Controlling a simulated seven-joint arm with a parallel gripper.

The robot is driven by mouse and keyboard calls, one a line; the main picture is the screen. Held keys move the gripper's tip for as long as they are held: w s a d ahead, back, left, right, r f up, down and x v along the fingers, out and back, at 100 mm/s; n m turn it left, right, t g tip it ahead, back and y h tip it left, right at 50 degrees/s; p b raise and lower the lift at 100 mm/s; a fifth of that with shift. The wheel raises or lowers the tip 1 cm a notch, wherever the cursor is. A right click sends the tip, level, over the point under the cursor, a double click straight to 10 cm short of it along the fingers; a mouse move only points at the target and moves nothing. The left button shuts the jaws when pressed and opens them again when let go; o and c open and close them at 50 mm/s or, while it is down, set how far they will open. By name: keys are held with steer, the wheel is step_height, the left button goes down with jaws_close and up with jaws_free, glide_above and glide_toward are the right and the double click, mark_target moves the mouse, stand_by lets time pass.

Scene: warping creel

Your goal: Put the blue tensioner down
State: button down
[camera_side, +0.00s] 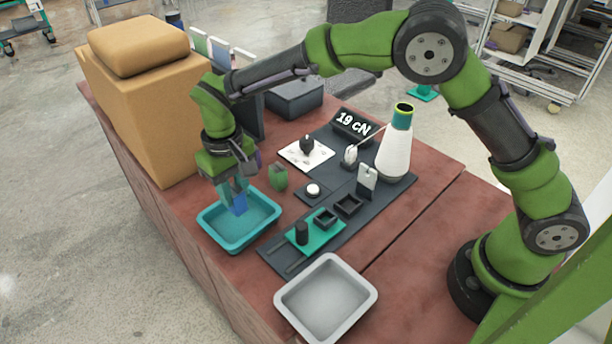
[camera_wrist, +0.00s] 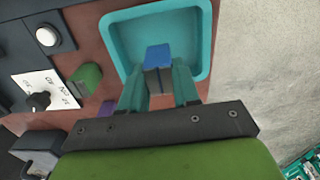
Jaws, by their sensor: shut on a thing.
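The blue tensioner (camera_side: 239,204) is a small blue block between the fingertips of my gripper (camera_side: 232,194). In the wrist view the blue tensioner (camera_wrist: 158,57) sits between the teal fingers of my gripper (camera_wrist: 158,82), which is shut on it. The gripper points down over the teal tray (camera_side: 212,232). The tray also shows in the wrist view (camera_wrist: 203,40), with the tensioner over its inside. I cannot tell whether the tensioner touches the tray floor. No other thing shows in the visible part of the tray.
A green holder (camera_side: 278,179) stands close right of the teal tray. A dark board with a dial card (camera_side: 307,155), a white button (camera_side: 313,190), a green plate (camera_side: 322,241) and a yarn cone (camera_side: 396,150) lies further right. A grey tray (camera_side: 290,300) is in front. A cardboard box (camera_side: 150,110) stands behind.

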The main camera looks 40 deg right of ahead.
mark_target(237, 204)
steer(key=shift+f, duration=2.1)
steer(key=shift+f, duration=0.2)
steer(key=c, duration=0.8)
jaws_free()
